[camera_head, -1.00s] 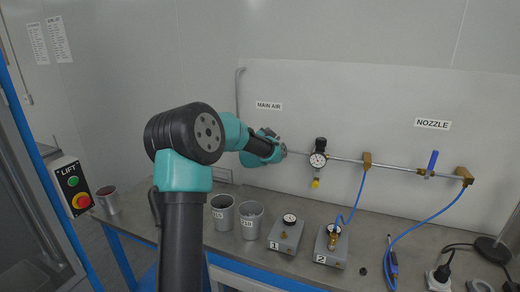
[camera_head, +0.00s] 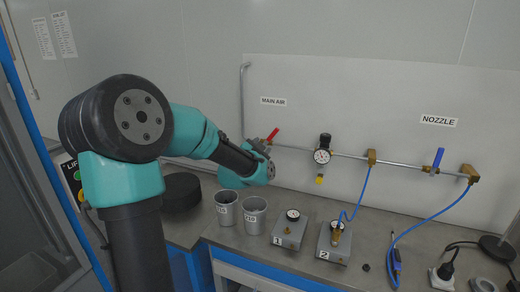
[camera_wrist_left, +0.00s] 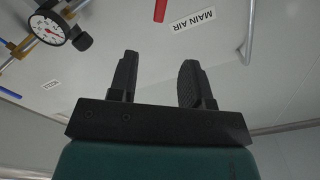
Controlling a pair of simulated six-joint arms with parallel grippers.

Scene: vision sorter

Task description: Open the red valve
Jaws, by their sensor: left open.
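The red valve handle (camera_head: 272,134) sits at the left end of the wall pipe, below the MAIN AIR label, and slants up to the right. Its tip also shows at the top edge of the left wrist view (camera_wrist_left: 160,10). My left gripper (camera_wrist_left: 158,62) is open with nothing between its fingers. The handle lies beyond the fingertips, apart from them in that view. In the head view my left wrist is just below and left of the valve and hides its base. My right gripper is not in view.
A gauge regulator (camera_head: 322,156) is on the pipe right of the valve. A blue valve handle (camera_head: 437,160) stands near the NOZZLE label. On the bench are metal cups (camera_head: 254,217), gauge boxes 1 (camera_head: 290,232) and 2 (camera_head: 334,245), and blue hoses (camera_head: 430,216).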

